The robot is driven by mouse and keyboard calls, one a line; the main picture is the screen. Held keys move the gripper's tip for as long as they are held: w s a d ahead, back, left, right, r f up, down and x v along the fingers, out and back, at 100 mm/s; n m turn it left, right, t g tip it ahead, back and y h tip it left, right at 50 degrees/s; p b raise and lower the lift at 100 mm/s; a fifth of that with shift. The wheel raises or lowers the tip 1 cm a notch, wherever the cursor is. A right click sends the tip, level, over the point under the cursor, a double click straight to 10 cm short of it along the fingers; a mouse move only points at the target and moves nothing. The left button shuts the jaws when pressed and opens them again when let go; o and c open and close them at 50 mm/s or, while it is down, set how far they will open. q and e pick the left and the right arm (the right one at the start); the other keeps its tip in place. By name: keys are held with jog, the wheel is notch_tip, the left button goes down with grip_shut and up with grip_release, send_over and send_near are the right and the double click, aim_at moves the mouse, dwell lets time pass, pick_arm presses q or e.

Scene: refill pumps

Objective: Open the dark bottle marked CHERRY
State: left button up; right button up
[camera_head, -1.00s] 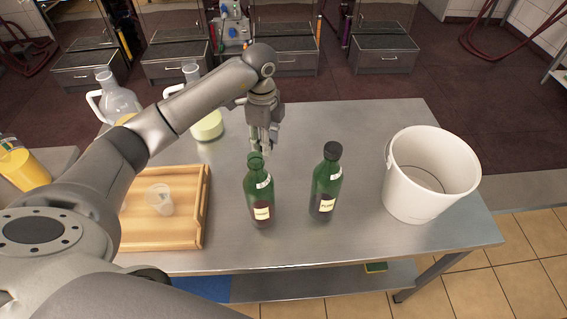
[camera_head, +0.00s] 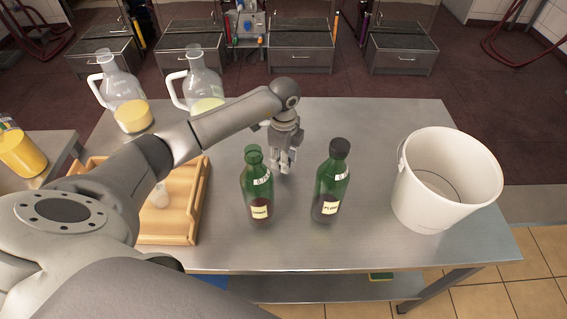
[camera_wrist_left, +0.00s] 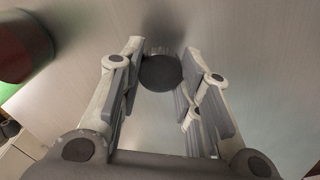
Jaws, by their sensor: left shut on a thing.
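Two dark green bottles stand upright on the steel table. The left bottle (camera_head: 257,190) has a bare green neck with no cap; its small label is hard to read. The right bottle (camera_head: 331,185) wears a black cap (camera_head: 340,147) and its label looks like PLUM. My left gripper (camera_head: 283,168) is between and slightly behind the bottles, apart from both. In the left wrist view, its fingers are shut on a dark round cap (camera_wrist_left: 161,72), over the bare table. Part of a green and dark red bottle (camera_wrist_left: 22,50) shows at upper left there. My right gripper is out of view.
A white bucket (camera_head: 445,185) stands at the right. A wooden tray (camera_head: 198,205) with a small clear cup (camera_head: 159,195) lies at the left. Two glass jugs (camera_head: 124,95) (camera_head: 200,85) with yellow contents stand at the back left. The table between bottles and bucket is clear.

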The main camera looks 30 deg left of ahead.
pick_arm(q)
jog(key=shift+f, duration=1.5)
jog(key=shift+f, duration=0.1)
jog(key=o, duration=1.1)
